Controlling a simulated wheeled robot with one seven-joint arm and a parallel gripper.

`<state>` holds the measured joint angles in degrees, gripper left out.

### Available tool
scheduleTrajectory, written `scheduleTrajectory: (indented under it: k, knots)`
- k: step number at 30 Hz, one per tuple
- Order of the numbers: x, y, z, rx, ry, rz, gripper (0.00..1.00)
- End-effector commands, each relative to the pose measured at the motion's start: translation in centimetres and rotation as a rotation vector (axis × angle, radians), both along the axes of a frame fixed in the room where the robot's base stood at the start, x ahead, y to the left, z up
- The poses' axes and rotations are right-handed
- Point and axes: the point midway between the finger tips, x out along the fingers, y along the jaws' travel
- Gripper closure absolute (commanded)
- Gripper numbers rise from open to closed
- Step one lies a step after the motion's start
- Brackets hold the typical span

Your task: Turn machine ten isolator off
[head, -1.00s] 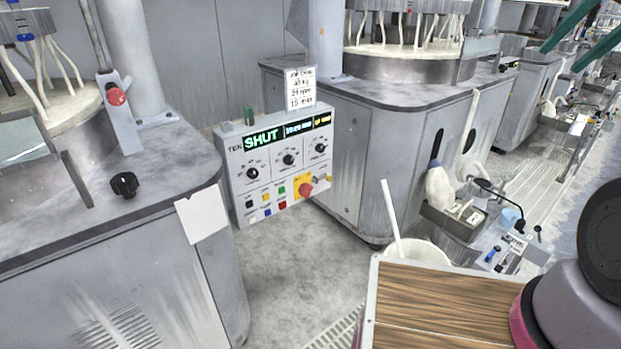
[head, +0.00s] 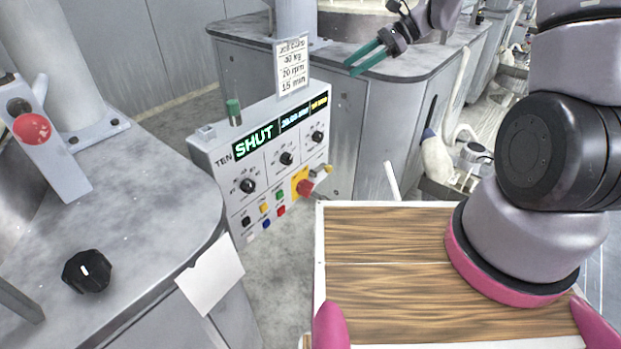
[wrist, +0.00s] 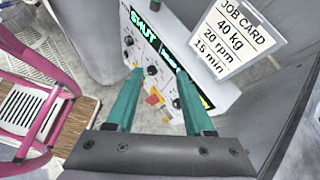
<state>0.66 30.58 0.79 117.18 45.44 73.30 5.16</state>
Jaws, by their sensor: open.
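The machine ten control panel (head: 262,160) stands between two machines, marked "TEN" with a green "SHUT" display (head: 254,138). At its lower right a red knob (head: 305,187) sits on a yellow plate (head: 299,177), with a small yellowish and grey part (head: 321,172) beside it. Which of these is the isolator, and how it is set, I cannot tell. My gripper (head: 350,68) is open, its teal fingers apart and empty, above and behind the panel in the head view. In the wrist view my gripper (wrist: 159,74) points at the panel face, the yellow plate (wrist: 155,97) showing between the fingers.
A job card (head: 292,65) stands above the panel; a green post (head: 234,112) rises from its top. A grey machine top with a black knob (head: 87,271) and a red button (head: 32,128) is at left. A white paper (head: 210,274) hangs off its edge.

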Motion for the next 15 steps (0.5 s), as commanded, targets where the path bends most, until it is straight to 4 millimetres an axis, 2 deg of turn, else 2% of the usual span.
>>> scheduleTrajectory:
  k: [1,7,11,15]
  knots:
    - [1.0,0.5,-2.8,0.038,0.074,-0.042,0.47]
    - [4.0,2.3,-12.7,0.184,0.318,-0.229,0.47]
    - [4.8,2.9,-20.0,0.267,0.472,-0.365,0.47]
    - [4.5,3.1,-28.3,0.344,0.627,-0.520,0.47]
